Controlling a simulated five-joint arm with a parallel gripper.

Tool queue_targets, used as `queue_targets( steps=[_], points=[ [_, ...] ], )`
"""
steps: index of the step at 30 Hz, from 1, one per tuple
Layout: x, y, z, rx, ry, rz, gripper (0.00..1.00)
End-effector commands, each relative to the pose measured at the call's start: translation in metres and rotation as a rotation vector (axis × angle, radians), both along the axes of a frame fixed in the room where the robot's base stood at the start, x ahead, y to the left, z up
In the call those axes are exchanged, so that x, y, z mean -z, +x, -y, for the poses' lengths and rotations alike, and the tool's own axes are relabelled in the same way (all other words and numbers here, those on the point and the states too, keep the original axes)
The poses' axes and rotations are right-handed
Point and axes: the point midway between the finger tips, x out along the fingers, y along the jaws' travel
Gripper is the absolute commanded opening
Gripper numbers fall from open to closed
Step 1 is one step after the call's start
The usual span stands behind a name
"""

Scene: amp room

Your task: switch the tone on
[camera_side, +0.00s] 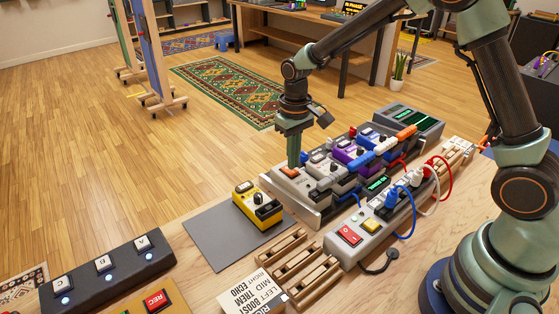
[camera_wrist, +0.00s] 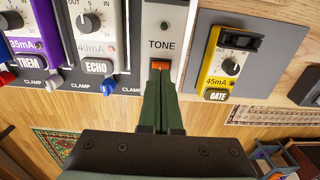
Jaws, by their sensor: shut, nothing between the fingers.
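The grey TONE unit (camera_wrist: 175,12) shows in the wrist view between the ECHO pedal and the yellow GATE pedal. Its small lamp (camera_wrist: 164,25) looks dark. An orange switch (camera_wrist: 161,64) sits just below the TONE label. My gripper (camera_wrist: 160,70) is shut and empty, its fingertips at the lower edge of the switch and hiding part of it. In the side view my gripper (camera_side: 293,164) points down at the near left end of the pedal board, over the orange switch (camera_side: 289,171). I cannot tell whether the tips touch it.
The yellow GATE pedal (camera_wrist: 229,58) lies apart on a grey mat (camera_side: 215,246). The ECHO pedal (camera_wrist: 97,30) and TREM pedal (camera_wrist: 27,35) stand beside the TONE unit. A power strip (camera_side: 369,239) with a red switch and cables lies nearer the arm base.

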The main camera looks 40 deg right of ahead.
Motion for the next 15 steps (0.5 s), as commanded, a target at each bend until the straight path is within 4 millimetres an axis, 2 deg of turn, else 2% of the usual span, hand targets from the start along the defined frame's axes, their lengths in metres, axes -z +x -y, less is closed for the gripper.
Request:
queue_targets(
  steps=[15],
  points=[
    [0.0074,-0.0001,0.0,0.0,0.0,-0.001,0.0]
  ],
)
